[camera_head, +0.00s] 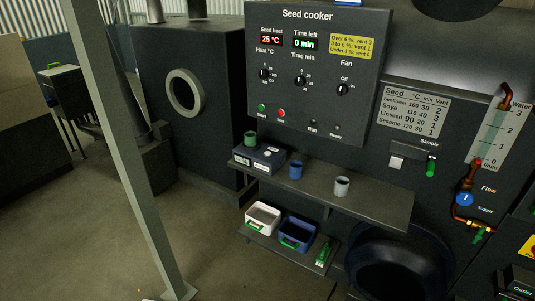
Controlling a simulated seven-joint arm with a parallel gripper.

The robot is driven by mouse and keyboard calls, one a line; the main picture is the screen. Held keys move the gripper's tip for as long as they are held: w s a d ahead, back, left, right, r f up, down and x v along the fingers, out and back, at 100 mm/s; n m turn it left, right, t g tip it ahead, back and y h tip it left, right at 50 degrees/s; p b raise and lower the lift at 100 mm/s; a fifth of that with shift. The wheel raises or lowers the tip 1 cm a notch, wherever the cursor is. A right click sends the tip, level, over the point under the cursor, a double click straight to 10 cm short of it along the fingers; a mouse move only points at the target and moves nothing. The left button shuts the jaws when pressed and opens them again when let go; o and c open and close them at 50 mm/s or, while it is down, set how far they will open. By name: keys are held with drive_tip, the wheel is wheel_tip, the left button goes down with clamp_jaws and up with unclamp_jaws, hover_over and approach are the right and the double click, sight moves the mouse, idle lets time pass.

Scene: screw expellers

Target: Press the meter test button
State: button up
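The meter looks to be the dark blue-grey box (262,162) at the left end of the grey shelf, below the seed cooker panel. A green cup (250,138) stands at its back left. A small pale round spot on its top (267,153) may be the test button, but it is too small to tell, and I cannot read any label. My gripper is not in view.
A blue cup (295,170) and a grey cup (342,186) stand on the shelf (375,208). A lower shelf holds a white bin (263,217), a blue bin (297,232) and a green-handled tool (323,253). A slanted post (127,165) stands left; open floor lies around it.

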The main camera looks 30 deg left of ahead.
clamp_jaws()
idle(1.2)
